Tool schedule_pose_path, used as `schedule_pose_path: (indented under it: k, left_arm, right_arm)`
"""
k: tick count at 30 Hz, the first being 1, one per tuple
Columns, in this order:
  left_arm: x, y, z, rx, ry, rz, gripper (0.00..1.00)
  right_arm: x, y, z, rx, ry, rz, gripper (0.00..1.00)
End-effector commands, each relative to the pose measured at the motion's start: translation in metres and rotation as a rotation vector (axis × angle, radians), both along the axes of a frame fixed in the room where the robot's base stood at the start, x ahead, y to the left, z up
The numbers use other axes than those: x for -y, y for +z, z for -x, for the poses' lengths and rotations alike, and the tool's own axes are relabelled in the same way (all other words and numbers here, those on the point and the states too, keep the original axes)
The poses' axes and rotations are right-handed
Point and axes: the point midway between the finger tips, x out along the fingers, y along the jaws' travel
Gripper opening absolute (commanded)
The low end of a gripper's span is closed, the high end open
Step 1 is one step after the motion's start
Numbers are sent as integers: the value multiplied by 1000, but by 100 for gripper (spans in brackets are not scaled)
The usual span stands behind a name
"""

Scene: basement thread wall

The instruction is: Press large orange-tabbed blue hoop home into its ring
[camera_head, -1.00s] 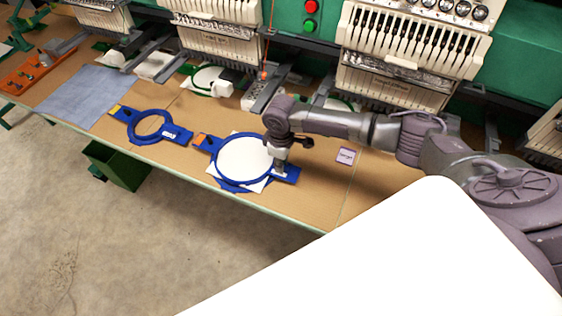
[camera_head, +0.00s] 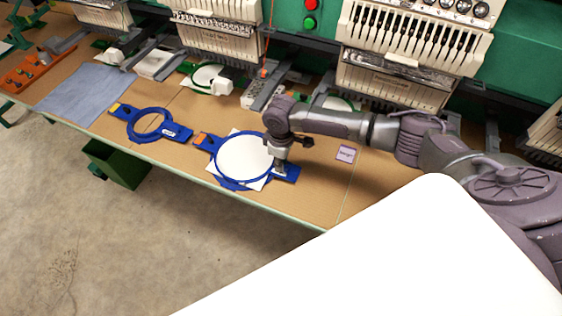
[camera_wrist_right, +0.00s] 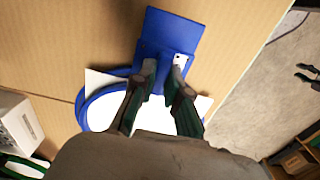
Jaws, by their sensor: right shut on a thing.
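The large blue hoop (camera_head: 219,167), with its orange tab (camera_head: 200,139) at the left, lies over a white cloth (camera_head: 243,157) on the tan table. Blue ring edges show beneath it; whether any gap is left between hoop and ring I cannot tell. My right gripper (camera_head: 280,168) points down at the hoop's right-hand end. In the right wrist view my right gripper (camera_wrist_right: 166,68) is shut on the hoop's blue bracket (camera_wrist_right: 168,38), with part of the hoop's rim (camera_wrist_right: 88,103) showing beyond the fingers. My left gripper is out of view.
A smaller blue hoop (camera_head: 131,126) with a yellow tab lies to the left, near a grey-blue cloth (camera_head: 85,92). A small purple-edged patch (camera_head: 346,153) lies right of my gripper. Embroidery machine heads (camera_head: 405,50) stand behind. A green bin (camera_head: 118,164) is below the table edge.

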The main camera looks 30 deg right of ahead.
Motion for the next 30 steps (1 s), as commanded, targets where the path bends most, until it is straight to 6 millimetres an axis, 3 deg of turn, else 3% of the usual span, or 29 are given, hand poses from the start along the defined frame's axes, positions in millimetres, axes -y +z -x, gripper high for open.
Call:
schedule_pose_path:
  k: [4, 5, 9, 20, 23, 30]
  left_arm:
    - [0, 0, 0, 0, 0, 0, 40]
    - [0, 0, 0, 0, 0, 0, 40]
    - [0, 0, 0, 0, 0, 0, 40]
    - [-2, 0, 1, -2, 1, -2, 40]
    - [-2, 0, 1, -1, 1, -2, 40]
    - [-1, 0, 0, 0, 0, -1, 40]
  right_arm:
    - [0, 1, 0, 1, 0, -1, 0]
    - [0, 1, -1, 1, 0, -1, 19]
    - [0, 1, 0, 1, 0, -1, 42]
    - [0, 4, 0, 1, 0, -1, 43]
    - [0, 15, -1, 3, 0, -1, 43]
    - [0, 65, -1, 6, 2, -1, 43]
